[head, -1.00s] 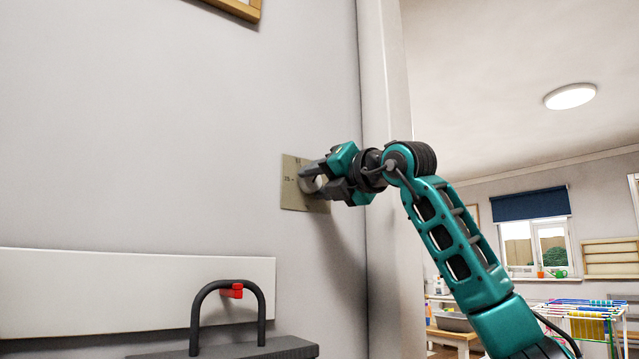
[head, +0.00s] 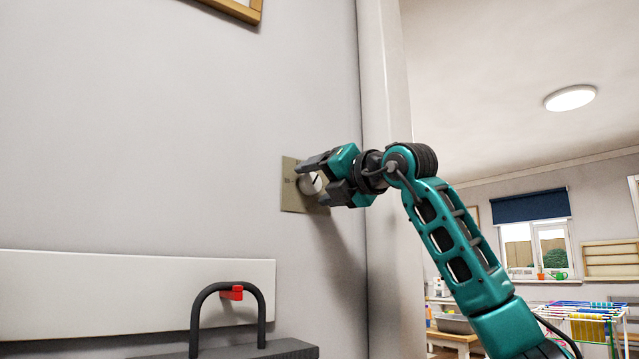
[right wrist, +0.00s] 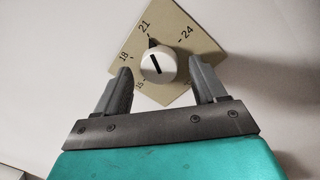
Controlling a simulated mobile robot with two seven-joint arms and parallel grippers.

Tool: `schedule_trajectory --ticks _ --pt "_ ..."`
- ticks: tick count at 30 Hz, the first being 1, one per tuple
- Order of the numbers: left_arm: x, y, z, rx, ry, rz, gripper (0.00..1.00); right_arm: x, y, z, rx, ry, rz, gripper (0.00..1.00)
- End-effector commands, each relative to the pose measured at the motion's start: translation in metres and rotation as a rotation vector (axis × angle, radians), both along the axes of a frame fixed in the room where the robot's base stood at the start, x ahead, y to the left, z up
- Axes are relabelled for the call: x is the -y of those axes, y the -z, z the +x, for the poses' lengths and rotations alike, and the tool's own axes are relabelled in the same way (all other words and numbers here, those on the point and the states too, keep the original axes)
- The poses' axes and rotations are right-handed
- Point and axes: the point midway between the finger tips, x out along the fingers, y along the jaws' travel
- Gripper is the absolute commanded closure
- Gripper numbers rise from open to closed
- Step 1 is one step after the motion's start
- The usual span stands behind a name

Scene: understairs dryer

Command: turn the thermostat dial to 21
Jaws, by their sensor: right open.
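The thermostat is a tan square plate (head: 289,196) on the grey wall, with a round white dial (head: 311,184) at its middle. In the right wrist view the plate (right wrist: 190,55) shows 15, 18, 21 and 24 around the dial (right wrist: 158,66). The dial's black pointer is at about 21. My right gripper (head: 317,183) is open in front of the dial. In the right wrist view the fingers of this gripper (right wrist: 162,76) stand apart on either side, just short of the dial, with visible gaps. My left gripper is not in view.
A white wall panel (head: 130,292) and a dark curved handle with a red part (head: 226,287) are at lower left. A wall corner trim (head: 385,100) stands right of the thermostat. A drying rack (head: 588,312) is far off at right. The wall around the plate is clear.

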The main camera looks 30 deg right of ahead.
Motion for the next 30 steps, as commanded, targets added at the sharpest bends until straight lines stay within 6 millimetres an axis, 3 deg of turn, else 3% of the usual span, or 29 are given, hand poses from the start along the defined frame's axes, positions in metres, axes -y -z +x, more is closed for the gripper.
schedule_trajectory --ticks 5,18,24,30 --pt "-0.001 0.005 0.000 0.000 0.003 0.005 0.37 0.003 0.002 -0.021 0.003 0.001 -0.001 0.30" --pt "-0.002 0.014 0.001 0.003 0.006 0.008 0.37 0.014 0.007 -0.110 0.004 0.002 0.000 0.30" --pt "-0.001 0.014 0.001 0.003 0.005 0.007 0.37 0.015 0.008 -0.126 0.001 0.001 0.001 0.30" --pt "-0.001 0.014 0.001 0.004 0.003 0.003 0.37 0.015 0.008 -0.127 0.001 0.001 0.001 0.30"
